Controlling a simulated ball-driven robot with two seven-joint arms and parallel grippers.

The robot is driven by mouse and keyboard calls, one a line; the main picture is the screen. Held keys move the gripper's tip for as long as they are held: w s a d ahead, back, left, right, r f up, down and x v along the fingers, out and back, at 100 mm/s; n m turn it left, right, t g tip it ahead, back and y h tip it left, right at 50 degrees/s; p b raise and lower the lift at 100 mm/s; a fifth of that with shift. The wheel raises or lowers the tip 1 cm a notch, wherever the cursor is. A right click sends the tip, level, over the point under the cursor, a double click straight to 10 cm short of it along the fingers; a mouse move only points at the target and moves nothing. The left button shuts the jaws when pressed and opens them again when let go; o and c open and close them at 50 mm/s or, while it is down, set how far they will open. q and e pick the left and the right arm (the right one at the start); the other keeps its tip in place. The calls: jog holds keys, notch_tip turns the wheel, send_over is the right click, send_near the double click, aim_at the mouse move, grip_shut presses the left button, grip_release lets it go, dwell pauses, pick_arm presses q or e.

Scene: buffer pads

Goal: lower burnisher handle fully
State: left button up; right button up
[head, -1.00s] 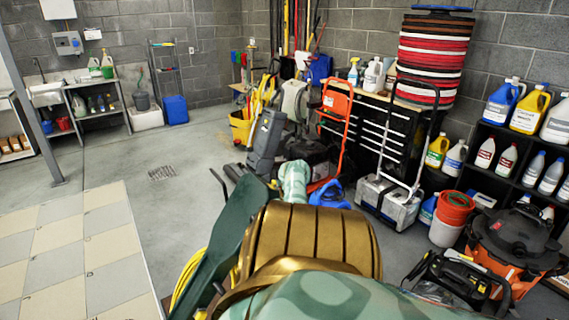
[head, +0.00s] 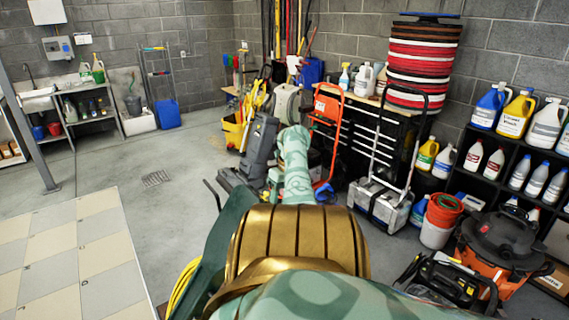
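I cannot tell for sure which machine is the burnisher. One floor machine has a tall orange handle frame (head: 328,118) standing upright. To its right, a grey boxy machine (head: 378,200) has a tall thin metal handle frame (head: 412,130), also upright. A dark grey upright machine (head: 259,145) stands left of the orange frame. My mint and gold arm fills the lower middle and covers the lower parts of some machines. Neither gripper can be made out, and I see no contact with any handle.
A wet/dry vacuum (head: 505,240) and a red bucket (head: 447,210) stand at the right, by a shelf of bottles (head: 515,150). A stack of round pads (head: 420,60) sits on a black cabinet. Open concrete floor (head: 145,215) lies left, beside a tiled patch (head: 75,255).

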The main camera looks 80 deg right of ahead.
jog(key=shift+r, duration=0.55)
